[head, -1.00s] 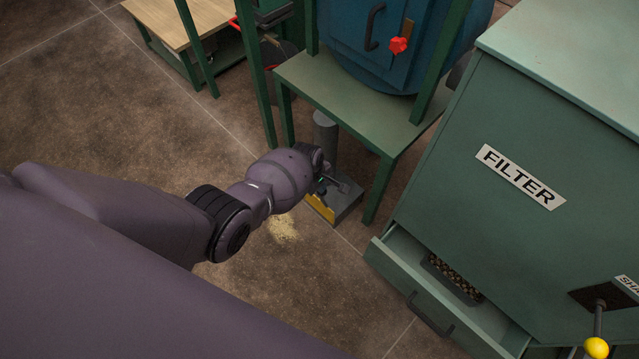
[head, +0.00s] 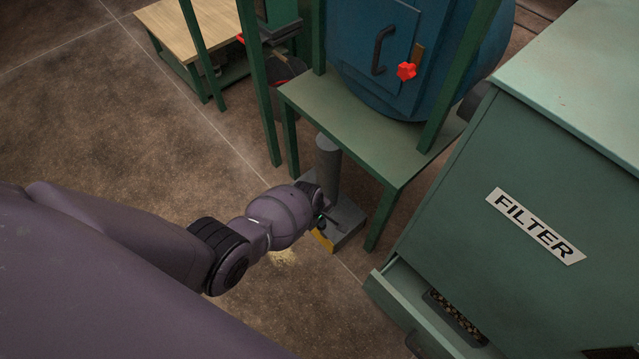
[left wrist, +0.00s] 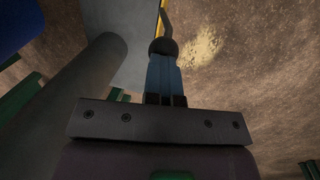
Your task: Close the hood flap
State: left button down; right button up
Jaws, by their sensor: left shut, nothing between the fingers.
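A grey floor hood (head: 347,222) with a yellow strip (head: 321,240) along its front edge sits at the foot of a grey pipe (head: 328,165) in the head view. I cannot tell how far its flap stands open. My left gripper (head: 328,219) is at the hood's front, partly hidden by its own wrist. In the left wrist view, its blue fingers (left wrist: 165,78) are shut and empty, with a dark rounded piece and thin curved rod (left wrist: 166,20) at their tips. Whether they touch is unclear. The hood (left wrist: 130,35) and pipe (left wrist: 75,88) show at left. My right gripper is not in view.
A green stand (head: 350,125) carries a blue vessel (head: 420,50) above the hood; its legs stand close by. A green filter cabinet (head: 500,150) with an open drawer (head: 405,305) is at right. Pale spilled material (left wrist: 203,48) lies on the floor before the hood.

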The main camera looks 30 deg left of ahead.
pick_arm(q)
jog(key=shift+s+a+p, duration=0.1)
jog(key=shift+s+p, duration=0.3)
jog(key=shift+s, duration=0.1)
jog(key=r+p, duration=0.1)
jog(key=r, duration=0.2)
jog(key=w+r+p, duration=0.1)
jog(key=shift+a+r+p, duration=0.2)
jog(key=shift+r+p, duration=0.1)
jog(key=shift+r, duration=0.05)
jog(key=p+v, duration=0.5)
jog(key=v, duration=0.4)
jog(key=shift+s+r, duration=0.2)
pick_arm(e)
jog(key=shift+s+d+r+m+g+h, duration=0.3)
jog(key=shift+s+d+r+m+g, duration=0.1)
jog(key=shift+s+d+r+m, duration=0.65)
pick_arm(q)
jog(key=shift+a+f, duration=0.1)
